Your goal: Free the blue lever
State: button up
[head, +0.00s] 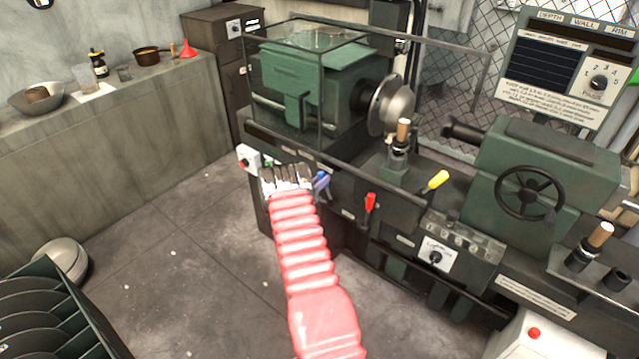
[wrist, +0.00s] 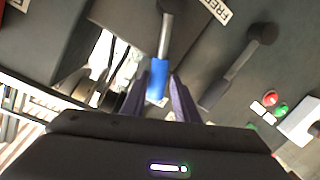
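The blue lever (wrist: 158,80) has a grey shaft and a blue grip. In the wrist view its grip end reaches between the two dark purple fingers of my gripper (wrist: 162,88). The fingers stand apart, one on each side of the grip, with a slim gap showing on the right; contact on the left is unclear. In the head view the blue lever (head: 320,177) is small at the lathe's front panel, partly covered by my gripper (head: 323,190) at the end of my red-sleeved arm.
A dark-knobbed lever (wrist: 262,34) stands right of the blue one, near a FREE label (wrist: 217,9) and red and green buttons (wrist: 275,97). Along the lathe front are a red lever (head: 369,203) and a yellow lever (head: 438,180). The floor at left is open.

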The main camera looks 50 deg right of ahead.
jog(key=shift+o, duration=0.4)
jog(key=s+a+r, duration=0.1)
jog(key=a, duration=1.2)
jog(key=shift+s+a+r, duration=0.25)
jog(key=shift+a+r, duration=0.1)
